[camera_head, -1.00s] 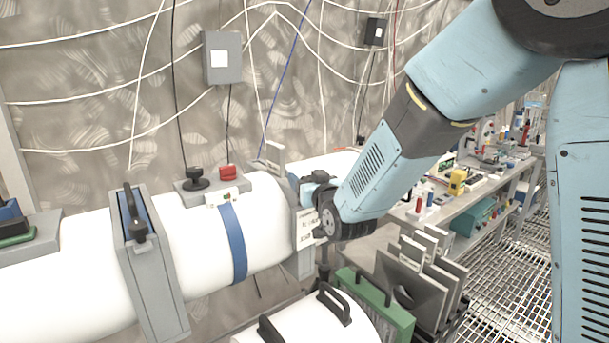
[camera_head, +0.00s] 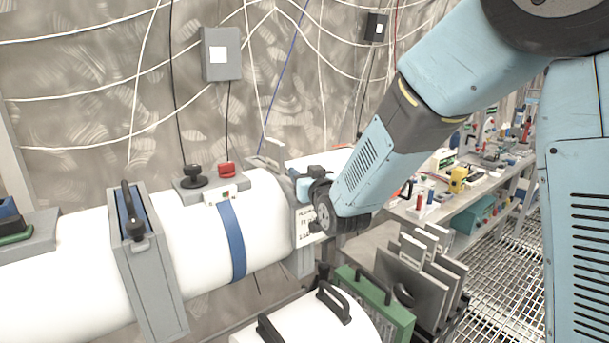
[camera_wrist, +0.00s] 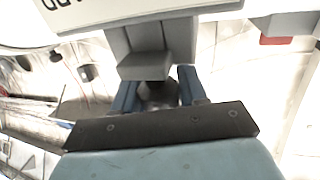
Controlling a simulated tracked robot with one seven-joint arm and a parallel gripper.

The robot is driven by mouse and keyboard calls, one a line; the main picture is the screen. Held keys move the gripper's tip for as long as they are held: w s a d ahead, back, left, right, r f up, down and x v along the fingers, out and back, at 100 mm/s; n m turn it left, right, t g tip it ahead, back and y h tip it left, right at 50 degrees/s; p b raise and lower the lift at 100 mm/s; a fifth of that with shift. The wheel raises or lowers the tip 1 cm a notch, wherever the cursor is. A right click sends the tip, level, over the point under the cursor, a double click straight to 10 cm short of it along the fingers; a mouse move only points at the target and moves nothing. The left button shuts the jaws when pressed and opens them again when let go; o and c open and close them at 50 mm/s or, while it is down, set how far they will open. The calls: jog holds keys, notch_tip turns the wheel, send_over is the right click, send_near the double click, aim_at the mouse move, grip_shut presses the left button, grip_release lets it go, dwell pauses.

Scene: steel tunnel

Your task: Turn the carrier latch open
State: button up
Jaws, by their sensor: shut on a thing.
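My gripper (camera_wrist: 158,92) has its two blue fingers on either side of a dark grey part, which looks like the carrier latch (camera_wrist: 158,95). It is shut on this part, mostly hidden in shadow between the fingers. A grey block (camera_wrist: 145,66) stands just beyond the fingertips, below a white labelled plate (camera_wrist: 125,10). In the head view my gripper (camera_head: 305,187) is at the grey carrier frame (camera_head: 302,262) around the white pipe, beside its white label (camera_head: 305,228). My wrist hides the latch there, so its turn angle cannot be told.
The white pipe (camera_head: 80,270) runs across the left, with a grey clamp (camera_head: 160,290) and a blue band (camera_head: 233,245). Grey plates (camera_head: 415,278) and a green-framed part (camera_head: 385,312) stand below my wrist. A cluttered bench (camera_head: 465,205) is at the right.

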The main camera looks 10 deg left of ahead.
jog(key=shift+c, duration=0.5)
